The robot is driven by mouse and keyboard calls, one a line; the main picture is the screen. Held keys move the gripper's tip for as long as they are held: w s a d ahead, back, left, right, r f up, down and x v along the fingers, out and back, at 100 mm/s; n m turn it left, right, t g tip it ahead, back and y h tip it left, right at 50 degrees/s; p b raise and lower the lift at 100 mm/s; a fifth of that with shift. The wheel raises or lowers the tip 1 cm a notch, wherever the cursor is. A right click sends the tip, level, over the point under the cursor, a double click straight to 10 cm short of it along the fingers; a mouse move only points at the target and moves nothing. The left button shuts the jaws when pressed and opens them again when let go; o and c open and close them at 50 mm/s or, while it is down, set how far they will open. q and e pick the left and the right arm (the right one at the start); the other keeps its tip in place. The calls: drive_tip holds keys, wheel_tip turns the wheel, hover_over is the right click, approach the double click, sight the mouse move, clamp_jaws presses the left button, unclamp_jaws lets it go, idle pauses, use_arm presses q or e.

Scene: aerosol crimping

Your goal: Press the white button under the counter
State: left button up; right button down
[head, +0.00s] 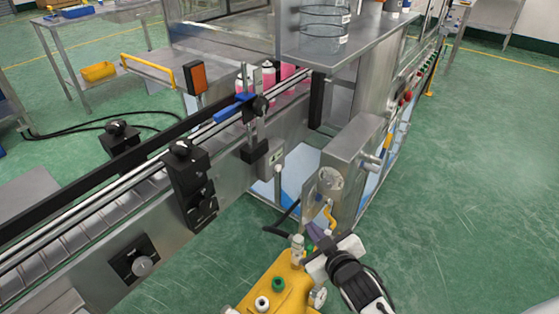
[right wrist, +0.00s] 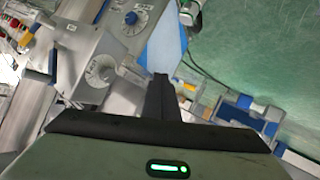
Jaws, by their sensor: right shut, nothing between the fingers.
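The steel counter (head: 345,45) stands at the upper middle of the head view, with glass jars on it. Below its right edge a panel face carries several small buttons, among them a red one (head: 407,96). I cannot single out the white button there; it is too small to tell. My right gripper (right wrist: 160,85) is shut and empty in the right wrist view, its dark fingers together. In the head view its arm comes in at the bottom, right of the yellow unit, well below and apart from the button panel. My left gripper is not in view.
A yellow unit (head: 276,290) with green and white fittings stands beside my right gripper. A steel box (head: 354,138) with a round dial (head: 329,180) stands beyond it. The conveyor (head: 85,235) with pink cans (head: 288,72) runs at left. Green floor at right is clear.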

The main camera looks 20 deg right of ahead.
sight(278, 168)
drive_tip(key=w+d+r+t+h+p, duration=0.1)
drive_tip(key=w+d+r, duration=0.3)
drive_tip(key=w+r, duration=0.2)
drive_tip(key=shift+r+h, duration=0.3)
drive_tip(key=shift+r, duration=0.5)
drive_tip(key=w+a+b, duration=0.4)
drive_tip(key=w, duration=0.3)
drive_tip(key=shift+w+a, duration=0.2)
idle(0.4)
idle(1.0)
drive_tip(key=shift+w+a, duration=0.25)
drive_tip(key=shift+w, duration=0.15)
